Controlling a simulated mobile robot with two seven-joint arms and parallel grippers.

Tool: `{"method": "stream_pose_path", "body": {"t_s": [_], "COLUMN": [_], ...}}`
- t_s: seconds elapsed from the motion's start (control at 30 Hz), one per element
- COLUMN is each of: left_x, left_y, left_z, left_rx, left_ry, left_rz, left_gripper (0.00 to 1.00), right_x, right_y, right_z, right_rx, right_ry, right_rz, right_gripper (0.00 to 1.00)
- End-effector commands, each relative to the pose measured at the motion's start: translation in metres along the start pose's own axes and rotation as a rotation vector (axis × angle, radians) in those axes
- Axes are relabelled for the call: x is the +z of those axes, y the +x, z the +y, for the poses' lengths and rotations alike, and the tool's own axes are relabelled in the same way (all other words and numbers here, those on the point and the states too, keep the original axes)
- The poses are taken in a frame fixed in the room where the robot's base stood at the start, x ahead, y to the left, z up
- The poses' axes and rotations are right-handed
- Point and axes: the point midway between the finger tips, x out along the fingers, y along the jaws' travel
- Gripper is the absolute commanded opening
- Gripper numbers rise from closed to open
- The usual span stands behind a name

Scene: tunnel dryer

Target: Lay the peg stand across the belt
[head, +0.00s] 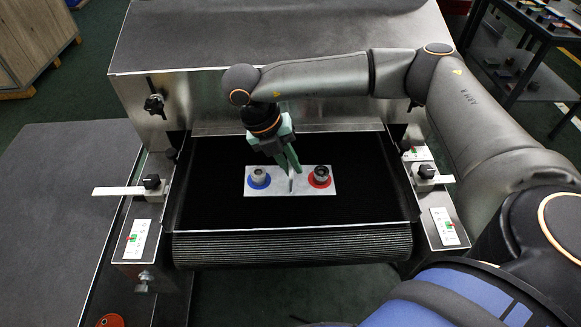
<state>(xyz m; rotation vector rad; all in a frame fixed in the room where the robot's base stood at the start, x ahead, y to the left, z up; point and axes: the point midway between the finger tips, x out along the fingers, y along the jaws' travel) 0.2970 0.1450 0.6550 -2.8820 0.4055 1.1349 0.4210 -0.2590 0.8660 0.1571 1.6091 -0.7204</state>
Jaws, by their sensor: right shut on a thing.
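The peg stand (274,188) is a light grey flat plate with a blue ring and peg on its left and a red ring and dark-topped peg on its right. It lies lengthwise across the black belt (220,213), near the belt's front, or very close above it; I cannot tell whether it touches. My right gripper (290,170) comes down over the plate's middle, between the two pegs. Its green fingers are shut on the stand's upright middle part, which they partly hide. My left gripper is out of view.
The metal dryer housing (290,100) stands behind the belt. Side rails with black knobs (152,182) and white strips flank the belt. A grey table (55,220) is at the left, a dark shelf rack (510,60) at the back right. The belt around the stand is clear.

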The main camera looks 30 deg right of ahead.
Motion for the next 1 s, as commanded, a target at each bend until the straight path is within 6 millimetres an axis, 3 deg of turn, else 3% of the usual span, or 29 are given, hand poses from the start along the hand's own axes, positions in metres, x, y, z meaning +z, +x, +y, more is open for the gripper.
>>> {"method": "stream_pose_path", "body": {"t_s": [0.13, 0.33, 0.37, 0.63, 0.87, 1.0], "left_x": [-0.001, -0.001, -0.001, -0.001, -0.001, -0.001], "left_y": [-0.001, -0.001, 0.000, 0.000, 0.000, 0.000], "left_z": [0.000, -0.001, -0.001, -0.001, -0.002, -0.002], "left_rx": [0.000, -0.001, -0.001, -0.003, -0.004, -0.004], "left_ry": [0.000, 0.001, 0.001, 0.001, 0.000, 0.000], "left_rz": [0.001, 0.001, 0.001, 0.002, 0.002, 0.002], "left_gripper": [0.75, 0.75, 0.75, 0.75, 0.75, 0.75], "right_x": [0.000, 0.000, 0.000, 0.000, 0.000, 0.000], "right_y": [0.012, 0.013, 0.014, 0.014, 0.013, 0.003], "right_z": [0.005, 0.005, 0.005, 0.005, 0.005, 0.006], "right_rx": [0.000, 0.001, 0.000, 0.000, 0.001, 0.003], "right_ry": [0.001, 0.002, 0.001, 0.001, 0.001, 0.001], "right_rz": [-0.002, -0.002, -0.001, 0.000, -0.001, -0.001], "right_gripper": [0.00, 0.00, 0.13, 0.42, 0.42, 0.42]}}
